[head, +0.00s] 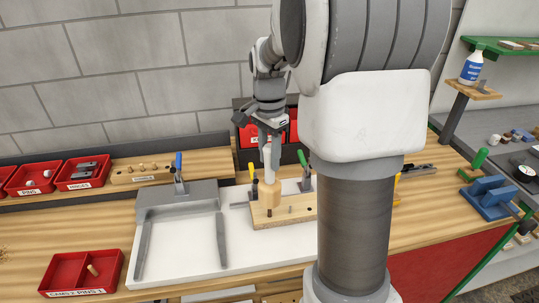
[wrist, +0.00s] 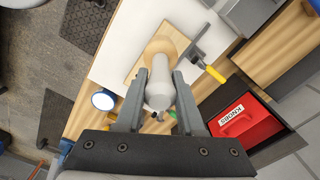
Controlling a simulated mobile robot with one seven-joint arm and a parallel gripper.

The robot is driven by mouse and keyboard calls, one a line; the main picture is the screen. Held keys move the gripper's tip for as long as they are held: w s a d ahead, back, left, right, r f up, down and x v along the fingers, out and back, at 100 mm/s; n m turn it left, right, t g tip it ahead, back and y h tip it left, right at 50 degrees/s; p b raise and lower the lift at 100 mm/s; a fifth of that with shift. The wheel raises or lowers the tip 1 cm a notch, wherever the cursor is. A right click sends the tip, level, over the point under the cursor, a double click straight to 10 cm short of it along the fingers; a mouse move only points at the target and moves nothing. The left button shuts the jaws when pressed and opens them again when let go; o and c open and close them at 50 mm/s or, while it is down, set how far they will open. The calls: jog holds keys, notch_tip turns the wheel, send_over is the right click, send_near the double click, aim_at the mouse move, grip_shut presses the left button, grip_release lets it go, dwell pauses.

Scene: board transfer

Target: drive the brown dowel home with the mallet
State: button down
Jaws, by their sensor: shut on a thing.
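The mallet hangs upright in my gripper (head: 268,136), which is shut on its pale handle (head: 267,158). Its round wooden head (head: 269,192) points down over the wooden board (head: 300,211). A small dark brown peg end, probably the brown dowel (head: 269,212), shows at the board just below the head. I cannot tell whether the head touches it. A grey pin (head: 290,209) stands to its right.
The board sits on a white fixture (head: 190,240) with toggle clamps; a blue-handled clamp (head: 179,170) and a green-handled one (head: 302,162) stand close. Red bins (head: 85,172) line the left back. A red tray (head: 83,274) is at front left.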

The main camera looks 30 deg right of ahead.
aim_at(270, 168)
jog(key=shift+f+b, duration=1)
jog(key=shift+f, duration=0.55)
jog(key=shift+r+p, duration=0.9)
jog(key=shift+r, duration=0.2)
notch_tip(270, 168, down, 3)
jog(key=shift+r+b, duration=0.1)
jog(key=shift+b, duration=0.9)
jog(key=shift+r, duration=0.1)
